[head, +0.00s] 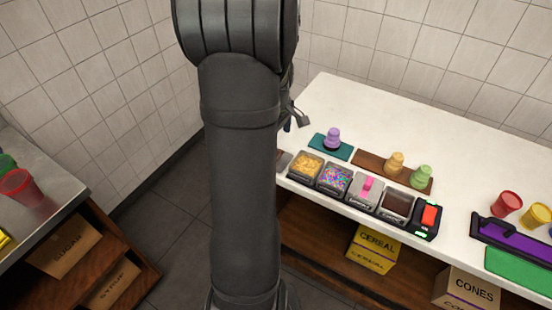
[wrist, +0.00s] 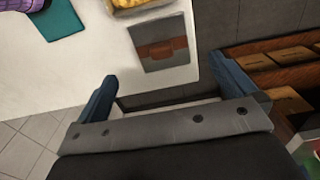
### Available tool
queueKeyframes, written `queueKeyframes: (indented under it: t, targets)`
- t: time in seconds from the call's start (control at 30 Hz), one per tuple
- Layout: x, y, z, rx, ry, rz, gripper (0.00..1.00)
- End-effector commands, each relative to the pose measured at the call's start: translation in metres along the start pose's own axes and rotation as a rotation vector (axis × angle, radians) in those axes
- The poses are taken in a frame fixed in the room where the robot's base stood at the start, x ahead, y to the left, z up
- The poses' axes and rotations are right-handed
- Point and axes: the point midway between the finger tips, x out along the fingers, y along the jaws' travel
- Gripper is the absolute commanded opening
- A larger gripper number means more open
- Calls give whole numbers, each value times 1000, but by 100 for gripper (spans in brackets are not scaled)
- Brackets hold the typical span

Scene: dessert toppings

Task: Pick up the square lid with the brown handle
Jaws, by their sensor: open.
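The square grey lid (wrist: 177,28) with the brown handle (wrist: 159,50) lies flat on the white counter near its edge in the wrist view. In the head view only a sliver of the lid (head: 283,160) shows, mostly hidden behind my arm. My gripper (wrist: 165,68) is open and empty, with its blue fingers spread wide just below the lid in the wrist view. In the head view my gripper (head: 293,122) is partly hidden behind my arm, over the left end of the counter.
A tub of yellow topping (head: 307,166) sits beside the lid. Sprinkles (head: 335,179), a tub with a pink-handled lid (head: 366,194) and a dark brown tub (head: 398,206) continue the row. A teal mat (head: 318,143) with a purple item (head: 333,137) lies behind.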

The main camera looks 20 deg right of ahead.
Motion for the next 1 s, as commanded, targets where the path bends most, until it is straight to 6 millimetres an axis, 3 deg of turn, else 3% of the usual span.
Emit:
queueKeyframes:
  t: [0.27,0.53,0.87,1.0]
  targets:
    - [23,-1,0,0,-1,-2,100]
    - [61,-3,-1,1,-2,-2,100]
    - [68,-2,-1,1,0,2,100]
    - [68,-2,-1,1,0,2,74]
